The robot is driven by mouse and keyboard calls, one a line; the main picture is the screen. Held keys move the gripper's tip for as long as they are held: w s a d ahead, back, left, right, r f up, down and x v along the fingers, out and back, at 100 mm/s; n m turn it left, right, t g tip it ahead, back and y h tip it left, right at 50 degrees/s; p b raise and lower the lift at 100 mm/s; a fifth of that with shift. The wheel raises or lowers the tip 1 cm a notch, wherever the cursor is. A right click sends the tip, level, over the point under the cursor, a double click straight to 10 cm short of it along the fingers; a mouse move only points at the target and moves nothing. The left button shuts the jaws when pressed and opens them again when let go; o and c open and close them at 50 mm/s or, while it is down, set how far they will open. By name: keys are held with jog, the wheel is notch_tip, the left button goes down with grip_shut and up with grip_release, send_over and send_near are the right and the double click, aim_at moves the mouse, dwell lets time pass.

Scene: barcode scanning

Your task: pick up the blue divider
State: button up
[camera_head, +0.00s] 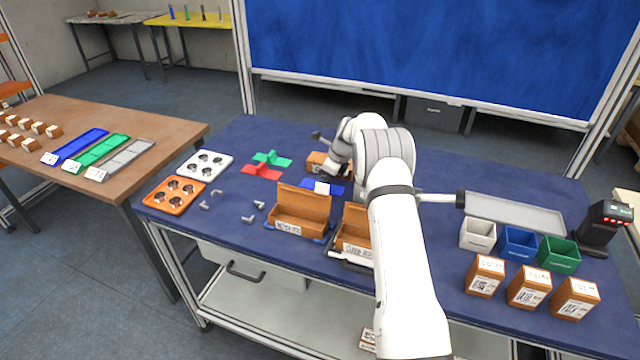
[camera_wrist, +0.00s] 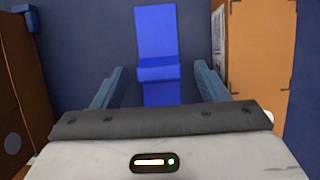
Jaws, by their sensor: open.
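The blue divider lies on the dark blue table top, a flat strip with a raised cross rib. In the wrist view the blue divider (camera_wrist: 157,35) runs lengthwise ahead of my gripper (camera_wrist: 158,72). My gripper is open, with one finger on each side of the divider's near part and rib. Nothing shows held between the fingers. In the head view the blue divider (camera_head: 334,190) is partly hidden, close to my wrist. The near end of the divider is hidden behind the gripper body in the wrist view.
Brown boxes flank the divider: an open one (camera_head: 301,207) in front and another (camera_head: 316,161) behind. Red (camera_head: 262,172) and green (camera_head: 272,158) dividers lie to the left. Small bins (camera_head: 517,242), a grey tray (camera_head: 512,214) and a scanner (camera_head: 603,230) stand at the right.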

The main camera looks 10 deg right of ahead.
jog(key=shift+w+a+f, duration=0.1)
jog(key=shift+a+f, duration=0.1)
jog(key=shift+f, duration=0.2)
jog(key=c, duration=1)
